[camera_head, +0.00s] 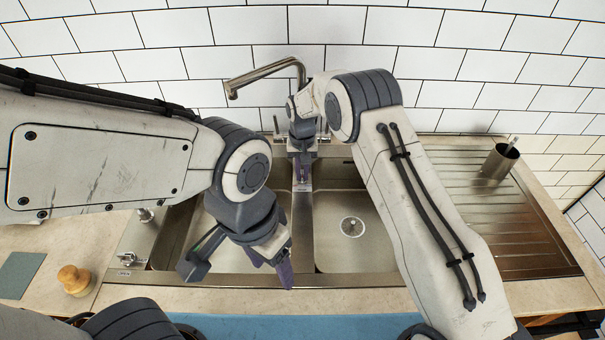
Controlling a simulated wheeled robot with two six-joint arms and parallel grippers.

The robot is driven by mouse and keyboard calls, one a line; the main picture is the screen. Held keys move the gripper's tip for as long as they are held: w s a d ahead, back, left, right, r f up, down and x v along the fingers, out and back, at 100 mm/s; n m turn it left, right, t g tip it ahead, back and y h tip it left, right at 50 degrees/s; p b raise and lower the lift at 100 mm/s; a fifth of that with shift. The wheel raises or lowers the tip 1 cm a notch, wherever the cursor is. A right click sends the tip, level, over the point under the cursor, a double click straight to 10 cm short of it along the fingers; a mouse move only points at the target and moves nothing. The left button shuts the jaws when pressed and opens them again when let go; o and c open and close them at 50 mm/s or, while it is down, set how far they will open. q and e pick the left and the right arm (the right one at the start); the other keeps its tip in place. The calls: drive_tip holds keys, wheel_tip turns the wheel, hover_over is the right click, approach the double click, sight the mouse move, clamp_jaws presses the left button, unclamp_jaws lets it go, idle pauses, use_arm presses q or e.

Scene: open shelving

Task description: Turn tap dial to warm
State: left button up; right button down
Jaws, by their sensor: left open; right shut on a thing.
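The metal tap (262,74) stands at the back of the sink, its spout bent to the left. My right gripper (303,176) points down at the tap's base, between the two basins. It is shut on what appears to be the tap dial, which its fingers and wrist hide. I cannot tell the dial's setting. A slim upright metal part (276,124) shows just left of the gripper. My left gripper (286,274) is open and empty over the front edge of the left basin, apart from the tap.
The steel sink's right basin (345,250) is empty. A ribbed drainboard (490,215) lies to the right, with a metal cup (499,162) at its back. A wooden-topped brush (75,279) and a grey-green square (19,274) lie on the left counter. White tiles (450,60) close the back.

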sight(302, 176)
drive_tip(key=shift+r, duration=0.1)
idle(0.4)
drive_tip(key=c, duration=0.9)
unclamp_jaws()
drive_tip(key=shift+r+b, duration=1.1)
drive_tip(key=shift+r, duration=4.1)
